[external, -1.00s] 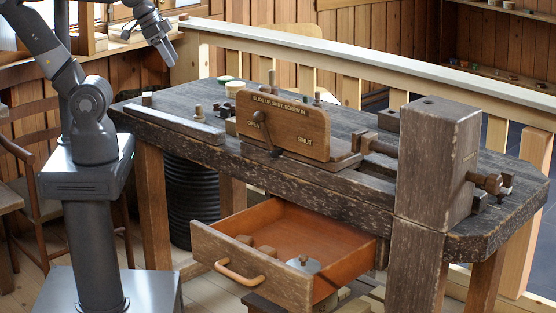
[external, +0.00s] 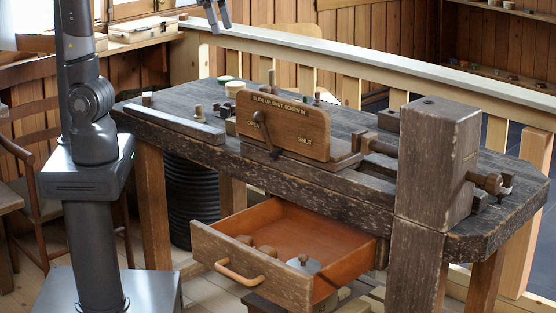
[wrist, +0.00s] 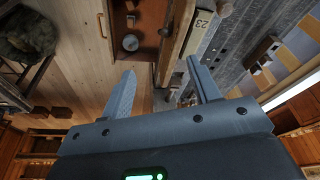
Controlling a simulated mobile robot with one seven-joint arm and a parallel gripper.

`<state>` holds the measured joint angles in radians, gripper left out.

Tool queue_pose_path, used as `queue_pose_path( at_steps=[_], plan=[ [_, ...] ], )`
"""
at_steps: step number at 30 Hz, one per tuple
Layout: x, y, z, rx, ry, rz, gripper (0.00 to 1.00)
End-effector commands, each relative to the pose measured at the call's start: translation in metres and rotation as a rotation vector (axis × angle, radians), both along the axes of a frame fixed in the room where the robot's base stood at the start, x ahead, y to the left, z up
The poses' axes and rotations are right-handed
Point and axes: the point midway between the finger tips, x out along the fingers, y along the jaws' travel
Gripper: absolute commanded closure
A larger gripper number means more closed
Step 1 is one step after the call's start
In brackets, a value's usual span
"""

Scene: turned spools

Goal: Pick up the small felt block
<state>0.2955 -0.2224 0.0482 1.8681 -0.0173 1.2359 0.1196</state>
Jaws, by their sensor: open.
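I cannot make out for sure which thing is the small felt block. Small brown blocks (external: 265,253) lie in the open drawer (external: 330,224) of the workbench, and a small block (external: 147,99) stands at the bench's far left corner. My gripper (external: 221,26) is at the top edge of the external view, above and behind the bench's left part, only partly in frame. In the wrist view its two fingers (wrist: 162,66) are spread, with nothing held between them. The drawer (wrist: 148,14) also shows there, beyond the fingertips.
A wooden board with lettering (external: 283,126) and a large vise block (external: 437,160) stand on the workbench (external: 330,100). A round metal lidded thing (external: 303,264) sits in the drawer. A pale rail (external: 370,65) runs behind the bench.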

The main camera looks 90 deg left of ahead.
Motion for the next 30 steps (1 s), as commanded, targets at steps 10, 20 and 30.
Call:
queue_pose_path(
  at_steps=[10, 20, 30],
  plan=[
    [0.078, -0.107, -0.017, 0.065, 0.128, -0.227, 0.44],
    [0.105, -0.173, -0.040, 0.111, 0.189, -0.349, 0.44],
    [0.115, -0.216, -0.070, 0.143, 0.227, -0.424, 0.44]
  ],
)
